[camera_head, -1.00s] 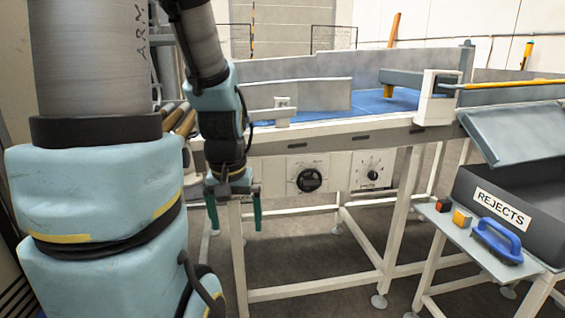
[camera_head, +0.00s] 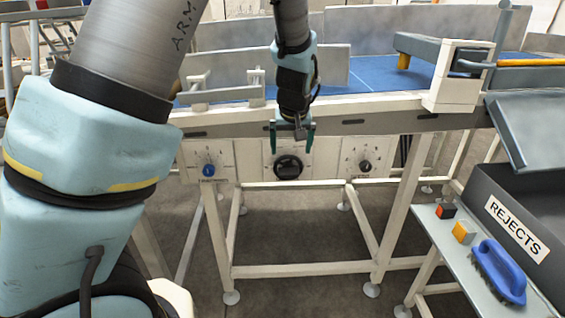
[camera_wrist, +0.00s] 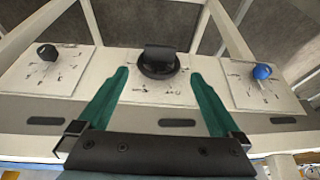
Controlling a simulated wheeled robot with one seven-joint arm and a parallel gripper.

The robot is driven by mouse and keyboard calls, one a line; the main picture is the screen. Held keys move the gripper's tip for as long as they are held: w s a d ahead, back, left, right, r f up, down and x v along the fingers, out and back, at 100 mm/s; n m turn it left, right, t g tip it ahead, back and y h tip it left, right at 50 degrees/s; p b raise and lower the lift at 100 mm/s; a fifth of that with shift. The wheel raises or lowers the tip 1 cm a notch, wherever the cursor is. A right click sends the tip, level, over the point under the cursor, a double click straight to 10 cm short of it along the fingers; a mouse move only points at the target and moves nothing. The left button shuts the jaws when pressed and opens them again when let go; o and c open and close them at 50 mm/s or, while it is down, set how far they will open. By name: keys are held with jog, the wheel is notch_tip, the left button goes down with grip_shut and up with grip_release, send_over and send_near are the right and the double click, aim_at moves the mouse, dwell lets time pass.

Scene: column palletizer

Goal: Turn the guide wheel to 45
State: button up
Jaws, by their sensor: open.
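The large black guide wheel (camera_head: 289,168) sits on the middle white panel of the machine's front. It also shows in the wrist view (camera_wrist: 158,62), with a dark grip bar across it and small marks on the plate around it, too small to read. My gripper (camera_head: 292,147) is just above the wheel in the head view, fingers pointing down. In the wrist view its two green fingers (camera_wrist: 160,88) are spread apart, one on each side below the wheel. Nothing is between the fingers.
A blue knob (camera_head: 209,170) is on the left panel and a smaller black knob (camera_head: 365,166) on the right panel. A blue conveyor belt (camera_head: 372,78) lies above. A dark REJECTS bin (camera_head: 482,190), a blue brush (camera_head: 499,270) and two buttons are at right.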

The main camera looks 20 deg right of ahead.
aim_at(289, 173)
jog(key=p+x, duration=0.2)
jog(key=x, duration=0.8)
jog(key=shift+w+f, duration=0.1)
jog(key=shift+f, duration=0.2)
jog(key=c, duration=1.2)
